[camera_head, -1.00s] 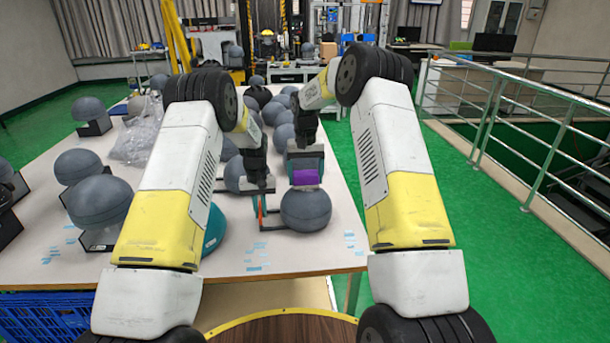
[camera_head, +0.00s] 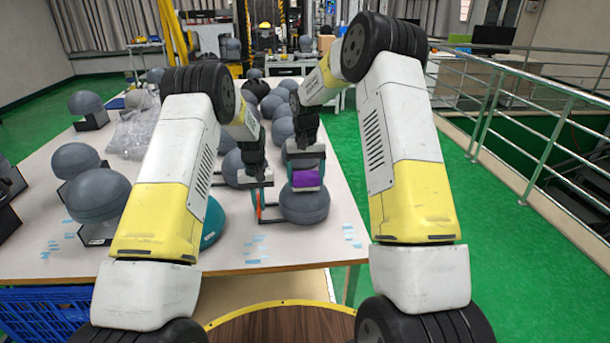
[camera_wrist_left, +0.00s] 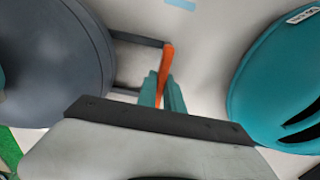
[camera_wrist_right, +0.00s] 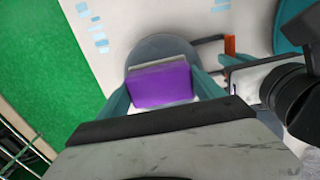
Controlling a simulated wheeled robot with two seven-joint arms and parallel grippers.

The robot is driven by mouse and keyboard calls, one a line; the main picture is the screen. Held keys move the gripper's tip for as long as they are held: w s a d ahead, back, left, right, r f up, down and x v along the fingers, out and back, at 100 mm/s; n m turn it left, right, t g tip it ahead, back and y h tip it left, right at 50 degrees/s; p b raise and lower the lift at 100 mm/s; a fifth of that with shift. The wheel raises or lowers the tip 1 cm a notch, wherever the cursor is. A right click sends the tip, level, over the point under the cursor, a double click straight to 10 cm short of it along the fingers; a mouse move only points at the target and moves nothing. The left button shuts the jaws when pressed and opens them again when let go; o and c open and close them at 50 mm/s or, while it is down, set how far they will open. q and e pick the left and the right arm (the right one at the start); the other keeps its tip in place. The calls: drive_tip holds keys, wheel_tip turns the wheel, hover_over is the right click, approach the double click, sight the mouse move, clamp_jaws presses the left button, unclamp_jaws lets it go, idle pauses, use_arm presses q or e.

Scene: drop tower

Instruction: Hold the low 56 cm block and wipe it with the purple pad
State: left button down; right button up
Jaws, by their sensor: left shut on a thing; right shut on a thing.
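The block shows as a grey dome (camera_head: 304,208) with a thin dark frame at its left side, near the front of the table. An orange handle (camera_wrist_left: 166,72) stands on that frame. My left gripper (camera_head: 259,214) is shut on the orange handle, left of the dome. In the left wrist view its teal fingers pinch the handle, and the dome fills the left side. My right gripper (camera_head: 306,173) is shut on the purple pad (camera_head: 306,180). It also shows in the right wrist view (camera_wrist_right: 161,86). The pad overlaps the dome's upper part; I cannot tell whether they touch.
A teal helmet-like dome (camera_head: 213,223) stands just left of my left gripper. Several grey domes crowd the white table (camera_head: 160,250) behind and at the left. A clear plastic bag (camera_head: 133,130) lies among them. Metal railings (camera_head: 500,130) run along the right.

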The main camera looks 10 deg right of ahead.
drive_tip(key=shift+w, duration=1.05)
drive_tip(key=shift+w+f, duration=0.15)
drive_tip(key=shift+w, duration=2)
wheel_tip(320, 180, up, 7)
drive_tip(key=shift+r, duration=0.2)
drive_tip(key=shift+f, duration=0.15)
drive_tip(key=shift+f, duration=2.45)
